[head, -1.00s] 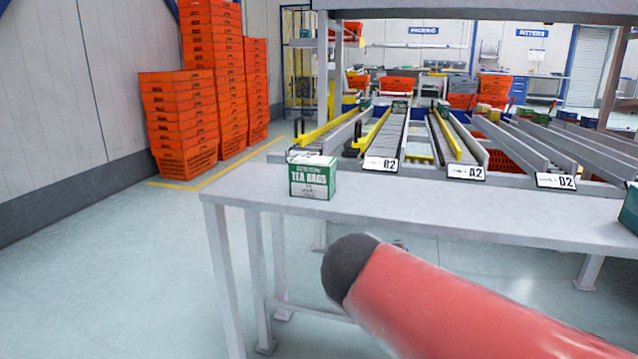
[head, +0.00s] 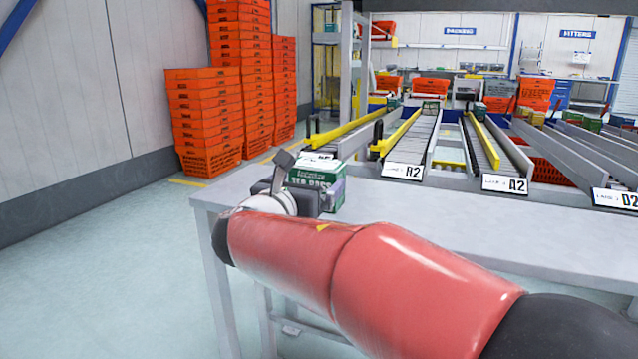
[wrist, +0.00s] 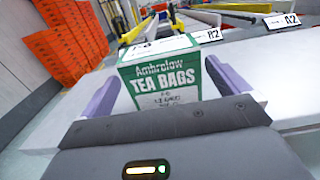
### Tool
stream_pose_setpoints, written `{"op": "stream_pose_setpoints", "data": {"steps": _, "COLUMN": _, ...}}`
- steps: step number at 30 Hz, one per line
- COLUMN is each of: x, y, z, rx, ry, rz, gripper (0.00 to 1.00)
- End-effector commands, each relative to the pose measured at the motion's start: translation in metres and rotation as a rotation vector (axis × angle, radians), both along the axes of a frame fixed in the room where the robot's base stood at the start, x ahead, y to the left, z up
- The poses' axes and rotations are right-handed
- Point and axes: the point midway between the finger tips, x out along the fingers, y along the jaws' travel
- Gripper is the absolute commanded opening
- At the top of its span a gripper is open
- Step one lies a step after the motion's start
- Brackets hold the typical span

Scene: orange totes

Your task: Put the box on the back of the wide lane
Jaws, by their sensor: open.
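The box is a green and white tea bags carton (head: 316,180), upright on the near grey table by its left end. In the wrist view the box (wrist: 160,75) stands between the two purple fingers of my gripper (wrist: 168,92). The fingers are open, one on each side of it. In the head view my gripper (head: 310,195) is at the near face of the box and hides part of it. The lanes lie behind the table, with signs such as R2 (head: 403,171) and A2 (head: 505,184). The sign behind the box is mostly hidden.
The grey table (head: 440,222) is clear to the right of the box. Yellow rails (head: 400,133) edge some lanes, and small boxes stand at their far ends. Stacks of orange totes (head: 205,120) stand on the floor at the left.

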Motion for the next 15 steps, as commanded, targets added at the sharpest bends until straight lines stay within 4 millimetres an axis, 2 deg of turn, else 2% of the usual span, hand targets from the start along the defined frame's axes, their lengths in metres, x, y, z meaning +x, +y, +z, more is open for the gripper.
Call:
{"op": "stream_pose_setpoints", "data": {"steps": 3, "x": 0.014, "y": -0.005, "z": 0.000, "rx": 0.000, "ry": 0.000, "rz": 0.000, "gripper": 1.00}}
{"op": "stream_pose_setpoints", "data": {"steps": 11, "x": 0.030, "y": -0.011, "z": 0.001, "rx": 0.002, "ry": 0.000, "rz": -0.002, "gripper": 1.00}}
{"op": "stream_pose_setpoints", "data": {"steps": 15, "x": 0.050, "y": -0.019, "z": 0.002, "rx": 0.002, "ry": 0.000, "rz": -0.003, "gripper": 1.00}}
